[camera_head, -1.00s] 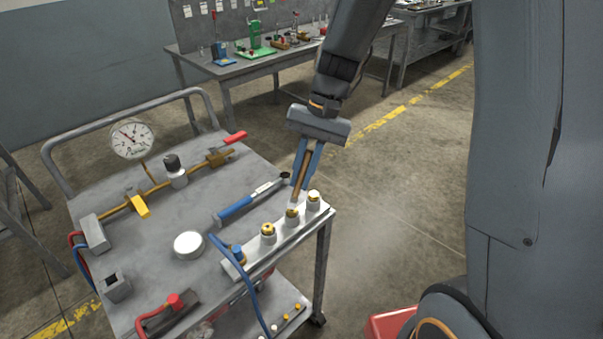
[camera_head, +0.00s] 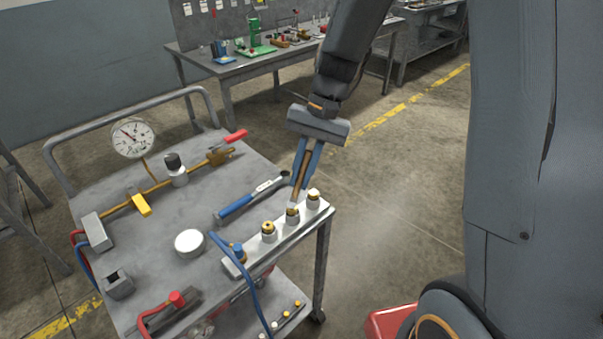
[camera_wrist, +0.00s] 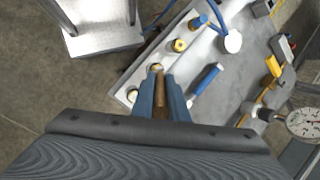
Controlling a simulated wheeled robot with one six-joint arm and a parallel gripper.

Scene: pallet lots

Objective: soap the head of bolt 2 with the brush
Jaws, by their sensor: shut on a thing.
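My gripper (camera_head: 304,182) has blue fingers shut on the brush (camera_head: 295,193), which has a brown handle and a paler tip pointing down. Three bolts with yellowish heads stand in a row on a light metal bar (camera_head: 255,254) along the cart's right edge. The brush tip is at the head of the middle bolt (camera_head: 292,217), which I take as bolt 2. Touch is hard to tell. The other bolts (camera_head: 268,233) (camera_head: 313,201) stand clear on either side. In the wrist view the brush handle (camera_wrist: 160,108) runs between the fingers towards the middle bolt (camera_wrist: 155,68).
A white round dish (camera_head: 189,243), a blue-handled torque wrench (camera_head: 237,205) and a pressure gauge (camera_head: 133,138) are on the cart. A blue hose (camera_head: 250,280) rises by the bar's near end. A red bin (camera_head: 388,322) stands on the floor at right.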

